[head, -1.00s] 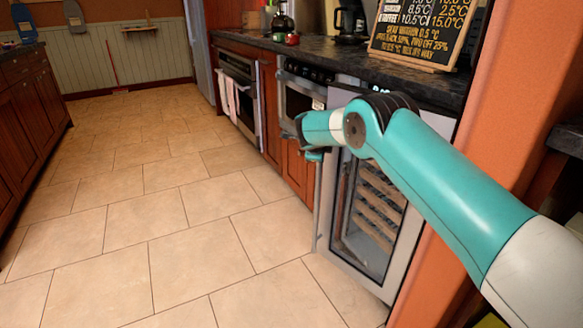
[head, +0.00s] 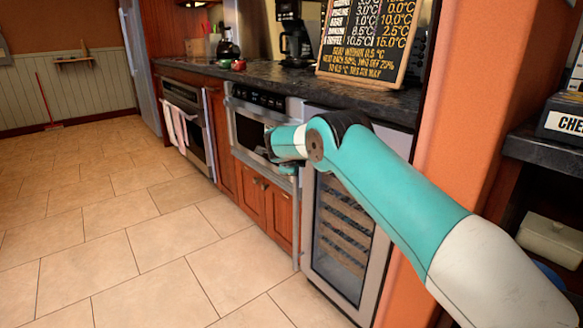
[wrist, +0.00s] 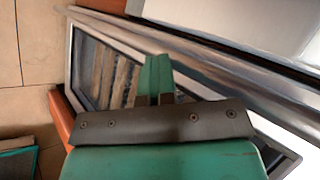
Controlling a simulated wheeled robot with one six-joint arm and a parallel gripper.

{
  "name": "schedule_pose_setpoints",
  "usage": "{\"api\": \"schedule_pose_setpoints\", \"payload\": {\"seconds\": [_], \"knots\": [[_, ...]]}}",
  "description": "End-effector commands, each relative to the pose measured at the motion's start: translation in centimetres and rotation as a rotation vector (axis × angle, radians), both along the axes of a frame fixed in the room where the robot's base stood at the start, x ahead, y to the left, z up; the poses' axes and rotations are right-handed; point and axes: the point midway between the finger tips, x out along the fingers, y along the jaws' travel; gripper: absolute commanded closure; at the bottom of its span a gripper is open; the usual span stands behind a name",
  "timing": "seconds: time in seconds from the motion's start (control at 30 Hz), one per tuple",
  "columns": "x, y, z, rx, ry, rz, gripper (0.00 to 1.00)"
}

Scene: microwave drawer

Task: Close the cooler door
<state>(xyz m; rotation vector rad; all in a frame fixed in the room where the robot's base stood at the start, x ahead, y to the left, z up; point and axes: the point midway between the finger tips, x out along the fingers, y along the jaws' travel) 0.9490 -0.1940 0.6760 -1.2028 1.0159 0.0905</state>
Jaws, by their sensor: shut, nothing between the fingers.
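The cooler (head: 343,235) is a metal-framed unit with a glass front and several shelves inside, under the counter at the right of the head view. A vertical metal bar (head: 297,228) stands along its left side. I cannot tell whether the door is fully shut or slightly ajar. In the wrist view the glass front (wrist: 88,72) and a long metal bar (wrist: 225,75) run diagonally. My gripper (wrist: 157,62) is shut and empty, with its green fingers in front of the cooler. I cannot tell whether they touch it. In the head view my arm covers the cooler's upper left.
A dark countertop (head: 270,85) runs above the cooler, with a chalkboard sign (head: 366,40) on it. An oven (head: 190,122) and a microwave drawer (head: 255,125) are further left. An orange wall (head: 470,110) stands close at right. The tiled floor (head: 120,230) at left is clear.

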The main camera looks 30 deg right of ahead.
Motion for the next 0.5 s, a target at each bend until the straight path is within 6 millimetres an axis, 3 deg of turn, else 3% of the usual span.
{"api": "schedule_pose_setpoints", "payload": {"seconds": [0.03,0.27,0.37,0.5], "knots": [[0.2,-1.2,0.5,-0.01,-0.022,-0.016,1.0],[0.0,-0.5,0.5,-0.01,-0.022,-0.012,1.0],[-0.7,0.8,0.5,-0.008,-0.016,-0.007,1.0],[-2.1,4.2,0.6,-0.004,-0.007,0.012,1.0]]}}
